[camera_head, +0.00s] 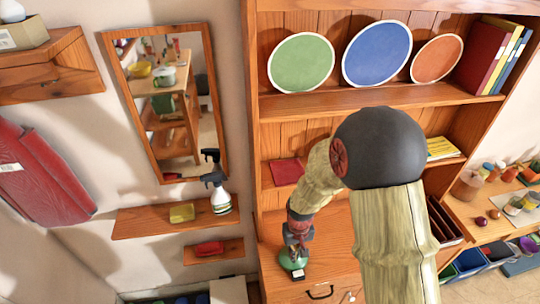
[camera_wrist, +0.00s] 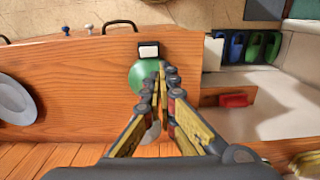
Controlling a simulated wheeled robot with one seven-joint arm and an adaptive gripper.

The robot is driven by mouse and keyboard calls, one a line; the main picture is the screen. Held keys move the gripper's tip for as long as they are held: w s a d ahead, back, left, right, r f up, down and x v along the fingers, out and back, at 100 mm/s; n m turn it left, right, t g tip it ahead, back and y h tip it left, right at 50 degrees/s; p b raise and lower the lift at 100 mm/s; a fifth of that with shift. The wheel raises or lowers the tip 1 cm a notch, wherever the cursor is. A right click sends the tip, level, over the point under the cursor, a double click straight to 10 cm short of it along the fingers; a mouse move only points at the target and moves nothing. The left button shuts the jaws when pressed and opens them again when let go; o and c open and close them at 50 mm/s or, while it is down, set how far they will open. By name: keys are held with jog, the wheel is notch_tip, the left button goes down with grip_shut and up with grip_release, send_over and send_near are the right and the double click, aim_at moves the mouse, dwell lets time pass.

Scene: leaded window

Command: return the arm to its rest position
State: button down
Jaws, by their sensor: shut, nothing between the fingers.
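My arm reaches down from the front of the wooden hutch, with its elbow large in the middle of the head view. My gripper (camera_head: 295,243) points down over the hutch's counter. In the wrist view my gripper (camera_wrist: 161,72) has its fingertips together, with nothing between them. A green round object (camera_head: 291,262) lies on the counter right below the fingertips, and it also shows in the wrist view (camera_wrist: 138,78), partly hidden by the fingers. A small white-topped black block (camera_wrist: 149,50) is at its edge. I cannot tell whether the fingertips touch the green object.
The hutch shelf (camera_head: 350,99) above holds green, blue and orange plates and several books. A mirror (camera_head: 168,100) hangs to the left, above a small wall shelf (camera_head: 150,222) with a spray bottle (camera_head: 220,193). A cluttered bench (camera_head: 480,232) stands at right. A grey-blue plate (camera_wrist: 14,100) shows in the wrist view.

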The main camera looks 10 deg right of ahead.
jog(key=s+d+r+t+b, duration=0.1)
jog(key=s+r+t+b, duration=0.4)
jog(key=s+r+b, duration=1)
jog(key=b, duration=0.5)
jog(key=shift+s+t, duration=0.2)
jog(key=shift+t, duration=0.1)
jog(key=shift+d, duration=0.1)
